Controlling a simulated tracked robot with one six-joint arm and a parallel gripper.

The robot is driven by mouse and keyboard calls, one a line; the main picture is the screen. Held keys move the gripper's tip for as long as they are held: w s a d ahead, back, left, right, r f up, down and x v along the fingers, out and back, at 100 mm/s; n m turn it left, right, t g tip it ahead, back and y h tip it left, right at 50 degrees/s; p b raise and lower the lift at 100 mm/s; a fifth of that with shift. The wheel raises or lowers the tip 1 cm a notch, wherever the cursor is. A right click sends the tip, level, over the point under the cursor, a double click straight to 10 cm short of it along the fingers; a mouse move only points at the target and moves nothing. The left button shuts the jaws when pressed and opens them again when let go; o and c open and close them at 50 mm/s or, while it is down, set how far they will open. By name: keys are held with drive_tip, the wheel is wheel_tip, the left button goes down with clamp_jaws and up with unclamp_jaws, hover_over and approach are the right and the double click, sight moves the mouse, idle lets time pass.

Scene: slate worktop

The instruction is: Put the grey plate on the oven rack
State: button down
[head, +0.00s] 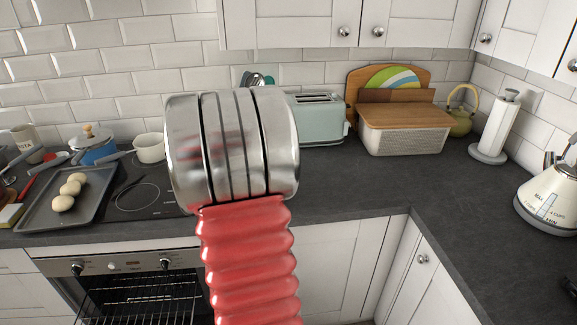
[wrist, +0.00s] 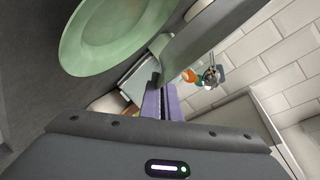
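No plainly grey plate shows in the head view. In the wrist view a round, pale green plate (wrist: 115,35) is at the top left, partly cut off by the frame edge; I cannot tell whether it is held. In the head view my arm hides the gripper. The oven rack (head: 140,303) shows as dark wires at the oven front, bottom left, partly cut off and partly behind my arm.
A dark tray (head: 40,215) with several round pale items lies on the left worktop beside the hob (head: 140,196). A toaster (head: 318,120), a wooden-lidded bread bin (head: 405,138), a paper towel stand (head: 495,130) and a kettle (head: 548,195) stand behind and right. The right worktop is mostly clear.

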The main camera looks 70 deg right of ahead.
drive_tip(key=w+a+n+t+y, duration=0.1)
drive_tip(key=w+a+n+t, duration=0.1)
drive_tip(key=w+a, duration=0.5)
drive_tip(key=w+a+f+n+t+y, duration=0.1)
drive_tip(key=w+a+n+t+y, duration=0.1)
drive_tip(key=w+a, duration=0.5)
drive_tip(key=w+a+f+n+t+y, duration=0.1)
drive_tip(key=w+a+n+t+y, duration=0.1)
drive_tip(key=w+a, duration=0.5)
drive_tip(key=shift+w+a+f+n+t, duration=0.15)
drive_tip(key=shift+a+n+t, duration=0.35)
drive_tip(key=shift+a+t, duration=0.35)
drive_tip(key=w+a+f+n+t+y, duration=0.1)
drive_tip(key=w+a+n+y, duration=0.1)
drive_tip(key=a, duration=0.9)
drive_tip(key=w+a+f+n+t+y, duration=0.1)
drive_tip(key=w+a+n+y, duration=0.1)
drive_tip(key=a, duration=0.9)
drive_tip(key=w+a+f+n+t+y, duration=0.1)
drive_tip(key=a+y, duration=0.4)
drive_tip(key=a, duration=0.5)
drive_tip(key=w+n, duration=0.1)
drive_tip(key=n, duration=0.1)
drive_tip(key=shift+w+a+n, duration=0.25)
drive_tip(key=shift+a+n, duration=0.15)
drive_tip(key=shift+a, duration=0.1)
